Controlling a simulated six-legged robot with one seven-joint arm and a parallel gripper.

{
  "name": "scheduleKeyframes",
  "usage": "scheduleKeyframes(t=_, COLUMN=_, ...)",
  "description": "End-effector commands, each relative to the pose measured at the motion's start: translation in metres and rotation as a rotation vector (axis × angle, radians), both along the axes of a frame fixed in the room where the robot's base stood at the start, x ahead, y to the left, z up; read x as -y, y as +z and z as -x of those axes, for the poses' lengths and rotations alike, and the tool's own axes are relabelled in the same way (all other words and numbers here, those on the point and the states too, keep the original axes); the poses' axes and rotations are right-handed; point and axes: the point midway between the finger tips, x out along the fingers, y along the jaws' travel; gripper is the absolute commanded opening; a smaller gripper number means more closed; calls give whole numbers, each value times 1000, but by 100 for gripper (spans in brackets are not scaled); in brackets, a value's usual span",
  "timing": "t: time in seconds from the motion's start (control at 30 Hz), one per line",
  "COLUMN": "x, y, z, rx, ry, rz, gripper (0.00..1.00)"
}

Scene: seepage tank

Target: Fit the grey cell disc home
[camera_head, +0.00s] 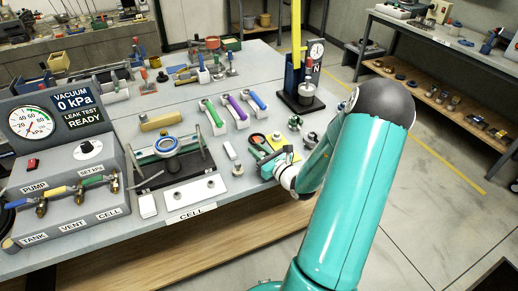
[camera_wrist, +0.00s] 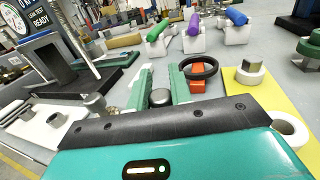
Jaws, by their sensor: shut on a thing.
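In the wrist view, my gripper (camera_wrist: 162,84) has its two pale green fingers on either side of a round grey metal piece (camera_wrist: 160,97), which looks like the grey cell disc. The piece is mostly hidden below the fingers, and its height over the table is unclear. In the head view, my gripper (camera_head: 279,162) is low at the table's front edge, by the yellow mat (camera_head: 277,141). The cell stand (camera_head: 192,161), with a blue-rimmed ring (camera_head: 166,145) and dark base, is to its left, behind the CELL label (camera_head: 190,213).
A black ring (camera_wrist: 199,67) and orange piece lie just right of my fingers. A white plate with metal studs (camera_head: 195,192) lies before the stand. Green, purple and blue handled tools (camera_head: 236,109) stand behind. The gauge console (camera_head: 65,150) fills the left; a yellow post (camera_head: 296,35) rises behind.

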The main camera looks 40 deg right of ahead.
Motion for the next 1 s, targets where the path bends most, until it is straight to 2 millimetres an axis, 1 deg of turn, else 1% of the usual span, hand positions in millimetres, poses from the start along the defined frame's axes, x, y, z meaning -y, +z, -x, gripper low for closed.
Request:
scheduleKeyframes(t=0.17, x=0, y=0, z=1, rx=0, ry=-1, rz=0, gripper=0)
scheduleKeyframes(t=0.3, x=-1, y=-3, z=0, rx=1, ry=-1, rz=0, gripper=0)
scheduleKeyframes(t=0.33, x=0, y=-3, z=0, rx=1, ry=-1, rz=0, gripper=25)
scheduleKeyframes(t=0.4, x=0, y=-3, z=0, rx=0, ry=-1, rz=0, gripper=38)
scheduleKeyframes(t=0.43, x=0, y=-3, z=0, rx=0, ry=-1, rz=0, gripper=42)
scheduleKeyframes(t=0.83, x=3, y=-4, z=0, rx=0, ry=-2, rz=0, gripper=42)
scheduleKeyframes(t=0.93, x=2, y=-3, z=15, rx=-1, ry=-3, rz=1, gripper=42)
scheduleKeyframes(t=1.0, x=2, y=-3, z=28, rx=-2, ry=-3, rz=1, gripper=42)
